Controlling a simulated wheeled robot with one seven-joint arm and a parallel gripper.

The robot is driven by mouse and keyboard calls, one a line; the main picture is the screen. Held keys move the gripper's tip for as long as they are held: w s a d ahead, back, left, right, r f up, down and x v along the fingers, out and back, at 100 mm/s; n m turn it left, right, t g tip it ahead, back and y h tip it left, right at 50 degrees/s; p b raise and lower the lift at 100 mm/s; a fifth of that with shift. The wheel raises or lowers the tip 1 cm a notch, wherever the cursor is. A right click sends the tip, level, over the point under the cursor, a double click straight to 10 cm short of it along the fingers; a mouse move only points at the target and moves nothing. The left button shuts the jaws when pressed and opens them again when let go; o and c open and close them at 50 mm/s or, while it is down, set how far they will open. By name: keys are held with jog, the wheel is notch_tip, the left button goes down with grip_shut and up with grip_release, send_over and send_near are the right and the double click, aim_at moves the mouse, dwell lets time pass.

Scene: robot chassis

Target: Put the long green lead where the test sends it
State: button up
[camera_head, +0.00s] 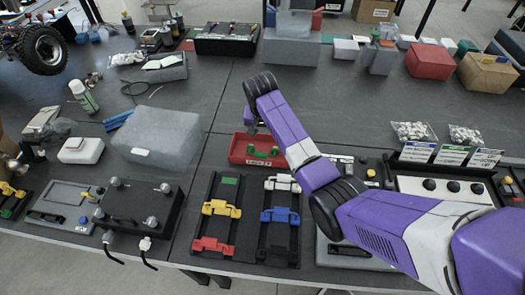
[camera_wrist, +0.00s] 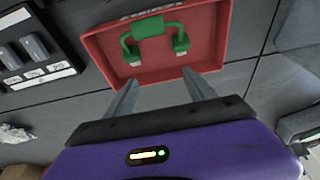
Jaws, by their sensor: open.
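A green lead (camera_wrist: 152,28) with two bent ends lies in a red tray (camera_wrist: 215,60). In the head view the lead (camera_head: 262,152) shows in the same tray (camera_head: 237,155), partly behind my arm. My gripper (camera_wrist: 158,78) is open and empty, with its fingertips over the near edge of the tray, apart from the lead. In the head view the gripper (camera_head: 252,126) hangs just above the tray and its fingers are hard to make out. A grey tester (camera_head: 62,203) and a black box with several posts (camera_head: 138,208) stand at the left.
Two black racks in front of the tray hold yellow and red leads (camera_head: 218,210) and white and blue leads (camera_head: 280,214). A panel with black knobs (camera_head: 445,190) stands at the right. A large grey box (camera_head: 157,137) lies left of the tray.

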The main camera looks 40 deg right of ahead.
jog(key=v, duration=0.7)
jog(key=shift+r+b, duration=0.15)
jog(key=shift+b, duration=0.15)
